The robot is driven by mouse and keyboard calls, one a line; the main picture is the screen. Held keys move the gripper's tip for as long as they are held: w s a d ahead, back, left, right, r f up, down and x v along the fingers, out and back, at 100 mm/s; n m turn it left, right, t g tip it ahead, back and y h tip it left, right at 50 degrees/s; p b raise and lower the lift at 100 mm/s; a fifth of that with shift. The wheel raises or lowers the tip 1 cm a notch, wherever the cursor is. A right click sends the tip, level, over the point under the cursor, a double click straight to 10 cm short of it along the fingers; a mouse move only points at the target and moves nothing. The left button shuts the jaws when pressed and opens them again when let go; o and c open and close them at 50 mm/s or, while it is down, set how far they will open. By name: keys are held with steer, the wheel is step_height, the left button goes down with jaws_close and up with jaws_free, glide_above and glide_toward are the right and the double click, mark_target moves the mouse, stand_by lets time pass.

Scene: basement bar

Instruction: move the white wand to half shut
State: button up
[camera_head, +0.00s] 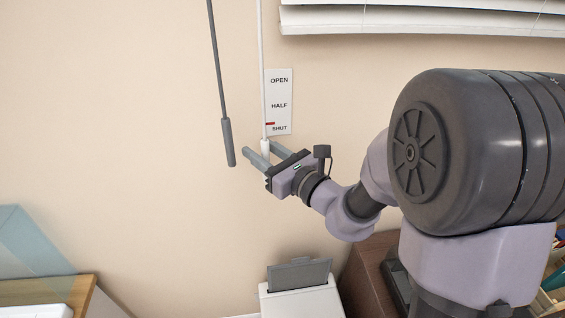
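The white wand (263,70) hangs down the wall, with a thicker white handle (265,147) at its lower end. Beside it is a white label (279,101) reading OPEN, HALF and SHUT from top to bottom. A small red marker (270,124) sits by the wand at about the level of SHUT. My gripper (259,147) is at the handle, its two grey fingers apart, with the handle seeming to lie between them, nearer the right finger. A gap shows on the left; contact with the right finger is unclear. The handle's lower end is partly hidden.
A dark grey wand (227,142) hangs just left of my gripper. White blinds (420,20) are at the upper right. A white bin-like box (300,300) stands below, beside a brown cabinet (368,275). A wooden surface (45,291) is at the lower left.

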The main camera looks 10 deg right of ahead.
steer(key=b+v, duration=1)
steer(key=v, duration=0.6)
steer(key=shift+a, duration=0.1)
steer(key=s+a+f+n+g, duration=0.8)
steer(key=s+a+n+g, duration=0.15)
steer(key=n, duration=0.25)
steer(key=s+d+f+n+h, duration=0.4)
steer(key=d+n+h, duration=0.3)
steer(key=n, duration=0.6)
steer(key=shift+s+h+b, duration=0.3)
steer(key=shift+s+h, duration=0.2)
steer(key=shift+s, duration=0.2)
